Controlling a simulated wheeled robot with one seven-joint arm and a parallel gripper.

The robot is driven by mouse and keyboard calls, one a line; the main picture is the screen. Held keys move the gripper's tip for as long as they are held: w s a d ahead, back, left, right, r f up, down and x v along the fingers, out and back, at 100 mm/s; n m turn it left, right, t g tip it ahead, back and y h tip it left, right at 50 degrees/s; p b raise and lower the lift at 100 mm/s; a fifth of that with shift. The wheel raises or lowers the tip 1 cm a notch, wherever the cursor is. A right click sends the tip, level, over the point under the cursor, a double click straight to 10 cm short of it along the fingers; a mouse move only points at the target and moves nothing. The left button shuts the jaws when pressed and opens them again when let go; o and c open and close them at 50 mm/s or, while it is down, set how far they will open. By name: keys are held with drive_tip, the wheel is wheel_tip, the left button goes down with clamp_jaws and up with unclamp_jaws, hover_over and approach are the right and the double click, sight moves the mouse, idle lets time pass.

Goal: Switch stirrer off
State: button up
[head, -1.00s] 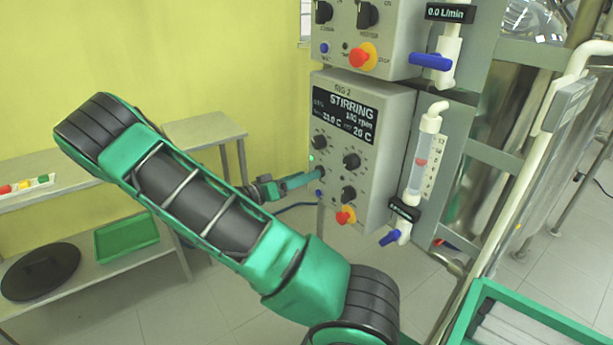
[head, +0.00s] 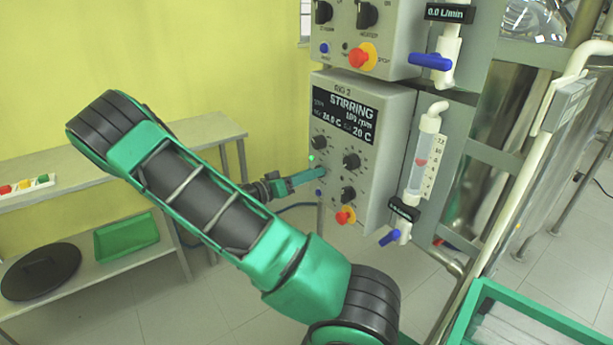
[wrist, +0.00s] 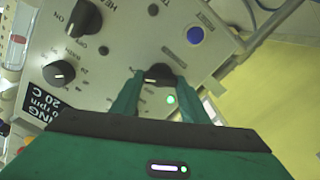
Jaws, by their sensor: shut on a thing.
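The control box (head: 372,98) labelled RIG 2 shows STIRRING, 100 rpm and 20 C on its display (head: 343,118). Its front carries several black knobs, a blue button (head: 319,193) and a red and yellow stop button (head: 345,215). A green lamp (wrist: 170,99) is lit beside the knob. The knob's lettering is partly hidden by the fingers.
A second control box (head: 385,40) is above, with its own red stop button. A flow meter tube (head: 424,160) with a blue valve (head: 390,237) stands right of the panel. A green crate (head: 480,300) is at lower right, and a shelf (head: 190,130) at left.

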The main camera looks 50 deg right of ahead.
drive_tip(key=shift+w+n, duration=0.1)
drive_tip(key=shift+n, duration=0.2)
drive_tip(key=n, duration=1.1)
drive_tip(key=shift+w+f, duration=0.2)
drive_tip(key=shift+f, duration=0.1)
drive_tip(key=shift+n, duration=0.3)
drive_tip(key=o, duration=1.1)
drive_tip(key=shift+c, duration=0.2)
drive_tip(key=shift+a, duration=0.1)
drive_tip(key=v, duration=1)
drive_tip(key=shift+a, duration=0.35)
